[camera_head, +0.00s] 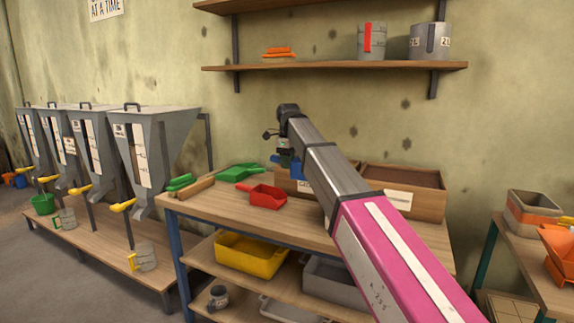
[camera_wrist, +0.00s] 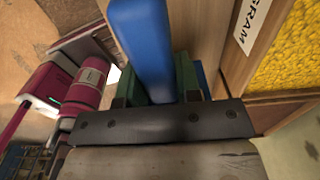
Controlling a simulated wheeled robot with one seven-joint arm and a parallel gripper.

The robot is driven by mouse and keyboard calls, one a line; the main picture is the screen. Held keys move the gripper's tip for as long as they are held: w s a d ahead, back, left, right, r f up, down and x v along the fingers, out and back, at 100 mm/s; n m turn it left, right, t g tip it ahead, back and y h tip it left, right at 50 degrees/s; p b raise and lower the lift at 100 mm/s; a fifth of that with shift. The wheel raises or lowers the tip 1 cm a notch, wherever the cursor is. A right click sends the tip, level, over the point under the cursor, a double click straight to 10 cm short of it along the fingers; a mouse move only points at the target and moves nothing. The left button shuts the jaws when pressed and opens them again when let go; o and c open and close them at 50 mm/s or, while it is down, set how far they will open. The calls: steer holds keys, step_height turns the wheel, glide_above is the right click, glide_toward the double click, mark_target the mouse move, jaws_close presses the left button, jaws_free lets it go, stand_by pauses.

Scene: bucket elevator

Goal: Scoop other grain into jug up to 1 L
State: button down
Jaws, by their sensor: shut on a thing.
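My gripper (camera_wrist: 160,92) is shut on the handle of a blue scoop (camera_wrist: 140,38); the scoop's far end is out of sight. In the head view the blue scoop (camera_head: 290,164) shows beside my wrist, above the back of the workbench and close to a wooden grain box (camera_head: 288,187). In the wrist view a box label (camera_wrist: 252,22) reading "GRAM" and yellow grain (camera_wrist: 290,55) lie to the right of the scoop. A second wooden box (camera_head: 428,203) stands right of my arm. Which jug is meant is unclear.
A red scoop (camera_head: 267,197) and a green scoop (camera_head: 240,172) lie on the workbench (camera_head: 215,208). Grey hoppers (camera_head: 150,150) stand left. A wall shelf (camera_head: 330,67) above holds a red-handled jug (camera_head: 371,40) and a grey jug (camera_head: 428,43). A yellow bin (camera_head: 250,257) sits below.

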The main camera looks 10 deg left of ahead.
steer(key=shift+d+r+y, duration=0.3)
steer(key=shift+r+y, duration=0.1)
steer(key=shift+r, duration=0.15)
steer(key=shift+d+r+y, duration=0.3)
steer(key=shift+r+y, duration=0.1)
steer(key=shift+r, duration=0.1)
steer(key=d+r+y, duration=0.2)
steer(key=r, duration=0.1)
steer(key=shift+s+d+t, duration=0.1)
steer(key=shift+s+t, duration=0.1)
steer(key=shift+t, duration=0.1)
steer(key=a+f+h, duration=0.1)
steer(key=f, duration=0.1)
steer(key=a+f+h, duration=0.1)
steer(key=f+h, duration=0.1)
steer(key=a+f+h, duration=0.2)
steer(key=shift+w+a+f+g, duration=0.1)
steer(key=shift+w+f+g, duration=0.25)
steer(key=shift+g, duration=0.05)
steer(key=shift+r, duration=2)
